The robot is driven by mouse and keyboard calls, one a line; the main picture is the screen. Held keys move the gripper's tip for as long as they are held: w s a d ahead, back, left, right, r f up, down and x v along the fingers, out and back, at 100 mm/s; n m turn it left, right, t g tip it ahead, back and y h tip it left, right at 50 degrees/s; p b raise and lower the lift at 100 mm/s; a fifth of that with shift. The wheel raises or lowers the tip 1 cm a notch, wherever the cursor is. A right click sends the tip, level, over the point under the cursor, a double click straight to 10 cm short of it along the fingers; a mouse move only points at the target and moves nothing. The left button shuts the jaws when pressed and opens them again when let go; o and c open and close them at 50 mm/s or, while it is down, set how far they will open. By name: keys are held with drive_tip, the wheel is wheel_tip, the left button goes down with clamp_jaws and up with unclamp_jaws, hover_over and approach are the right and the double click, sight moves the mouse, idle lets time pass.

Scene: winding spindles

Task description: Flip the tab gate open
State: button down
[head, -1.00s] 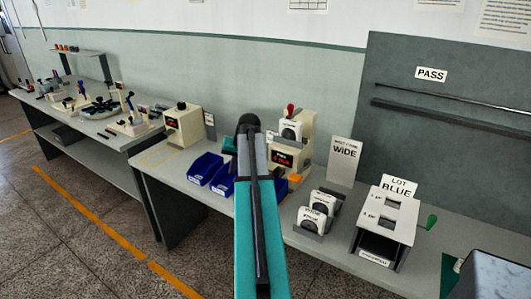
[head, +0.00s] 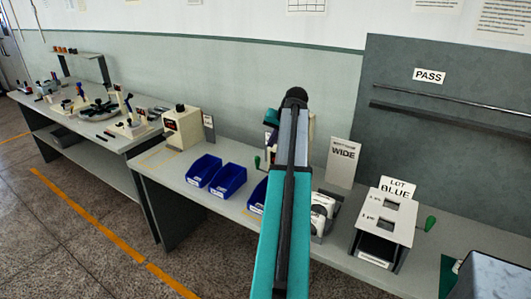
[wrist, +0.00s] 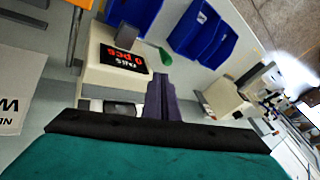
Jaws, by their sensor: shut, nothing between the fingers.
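In the wrist view the cream counter machine (wrist: 110,75) has a black display with red and white characters, upside down here. In the head view my arm hides most of this machine, and the tab does not show.
Blue bins (head: 228,180) stand left of my arm. A green handle (wrist: 165,56) is close beyond the fingertips. Bare bench shows before the bins.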

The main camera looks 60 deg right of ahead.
drive_tip(key=shift+f, duration=0.1)
drive_tip(key=shift+p+x, duration=1.3)
drive_tip(key=shift+x, duration=3.6)
drive_tip(key=w+b, duration=0.1)
drive_tip(key=w, duration=0.4)
drive_tip(key=shift+w, duration=0.1)
